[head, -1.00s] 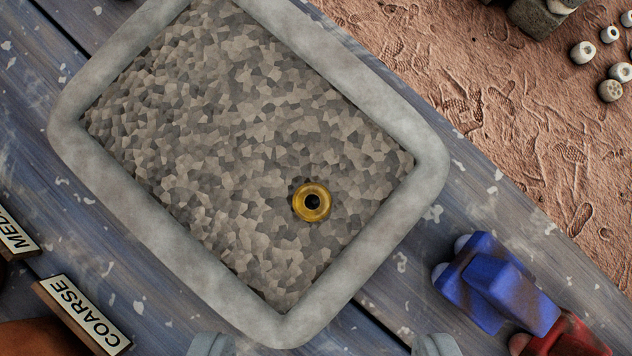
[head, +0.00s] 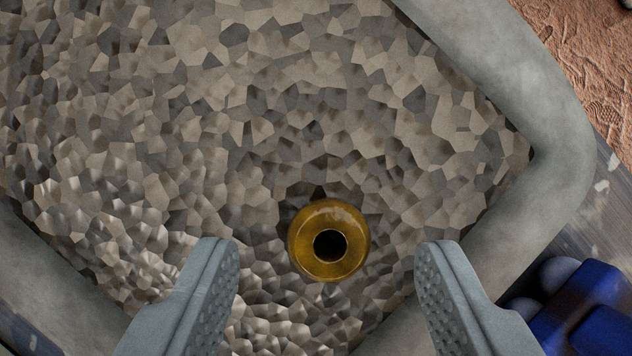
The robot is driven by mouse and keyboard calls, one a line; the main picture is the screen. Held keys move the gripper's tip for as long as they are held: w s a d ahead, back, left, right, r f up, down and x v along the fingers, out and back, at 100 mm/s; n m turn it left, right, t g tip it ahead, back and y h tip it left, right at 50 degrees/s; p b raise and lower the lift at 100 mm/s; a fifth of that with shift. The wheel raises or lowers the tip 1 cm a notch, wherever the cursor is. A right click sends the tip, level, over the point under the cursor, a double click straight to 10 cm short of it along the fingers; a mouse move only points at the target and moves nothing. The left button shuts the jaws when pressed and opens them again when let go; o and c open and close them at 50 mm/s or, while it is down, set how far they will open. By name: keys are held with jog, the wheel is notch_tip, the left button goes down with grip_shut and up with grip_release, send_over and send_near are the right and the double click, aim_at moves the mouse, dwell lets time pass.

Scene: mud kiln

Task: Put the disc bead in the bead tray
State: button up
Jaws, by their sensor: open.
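The disc bead (head: 306,246) is a shiny golden-amber ring with a dark central hole. It lies on the faceted grey-brown gravel-like fill (head: 330,75) inside a grey stone-like tray (head: 555,130). My gripper (head: 328,262) is open and empty, with its two grey, dimpled fingers low in the view. The bead shows in the gap between the fingertips, with clear space on both sides. I cannot tell how far above the bead the fingers are. I cannot tell whether this grey container is the bead tray; no other tray is in view now.
A blue object (head: 585,310) with rounded grey-blue ends sits outside the tray's wall at the lower right. Reddish footprinted ground (head: 580,50) shows at the upper right. Worn blue-grey planks (head: 600,215) show beside the tray. The fill around the bead is uneven.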

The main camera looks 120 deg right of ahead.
aim_at(327, 272)
jog(key=shift+w+a+f, duration=0.15)
jog(key=shift+w+f, duration=0.1)
jog(key=shift+f, duration=0.35)
jog(key=c, duration=1.1)
jog(key=shift+r, duration=0.1)
notch_tip(327, 272, up, 10)
jog(key=shift+f, duration=0.1)
